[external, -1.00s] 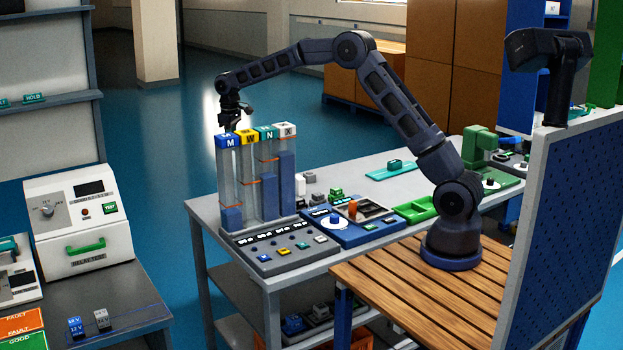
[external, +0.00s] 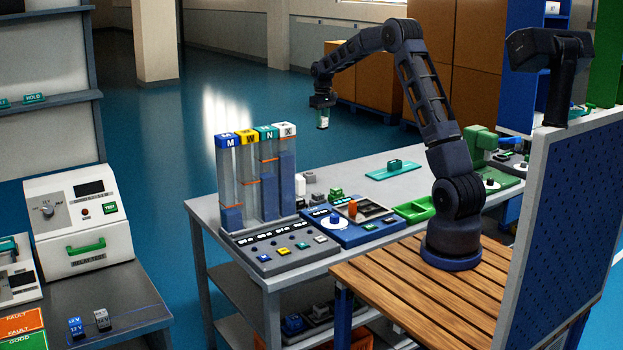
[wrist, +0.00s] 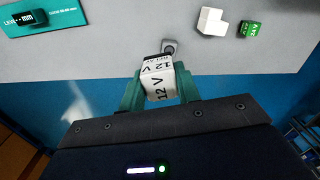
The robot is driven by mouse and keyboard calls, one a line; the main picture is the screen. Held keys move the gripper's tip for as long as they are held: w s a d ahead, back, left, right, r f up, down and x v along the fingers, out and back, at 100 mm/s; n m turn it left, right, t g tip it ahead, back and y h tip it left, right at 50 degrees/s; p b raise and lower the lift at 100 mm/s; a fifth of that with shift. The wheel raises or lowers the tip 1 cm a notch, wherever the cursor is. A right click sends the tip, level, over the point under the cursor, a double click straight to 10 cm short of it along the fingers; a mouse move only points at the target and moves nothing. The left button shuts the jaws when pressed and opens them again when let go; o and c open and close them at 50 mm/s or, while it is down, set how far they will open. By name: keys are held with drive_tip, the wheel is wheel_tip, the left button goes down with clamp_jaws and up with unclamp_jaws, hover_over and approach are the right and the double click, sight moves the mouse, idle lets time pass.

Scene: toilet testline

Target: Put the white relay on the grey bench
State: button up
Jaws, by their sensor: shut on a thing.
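My gripper (external: 322,103) is raised in the air past the far side of the grey bench (external: 352,164). It also shows in the wrist view (wrist: 160,95), its green fingers shut on a white relay (wrist: 159,82) marked "12 V". In the external view the held relay (external: 323,118) hangs below the gripper, small and pale. In the wrist view the bench top (wrist: 100,60) lies beyond the relay, with blue floor underneath the gripper. The relay is apart from the bench.
Clear towers with coloured caps (external: 257,137) stand at the bench's left end, behind a button panel (external: 275,250). A teal plate (external: 380,174), a blue fixture (external: 350,232) and a green tray (external: 415,210) occupy other parts. In the wrist view, a white block (wrist: 211,22) sits beside a green relay (wrist: 250,30).

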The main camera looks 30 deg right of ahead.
drive_tip(key=s+d+m, duration=0.2)
drive_tip(key=s+d, duration=0.2)
drive_tip(key=d, duration=1)
drive_tip(key=f, duration=2.5)
drive_tip(key=shift+s+a+f, duration=0.1)
drive_tip(key=shift+a, duration=0.2)
drive_tip(key=shift+f, duration=0.15)
drive_tip(key=o, duration=1)
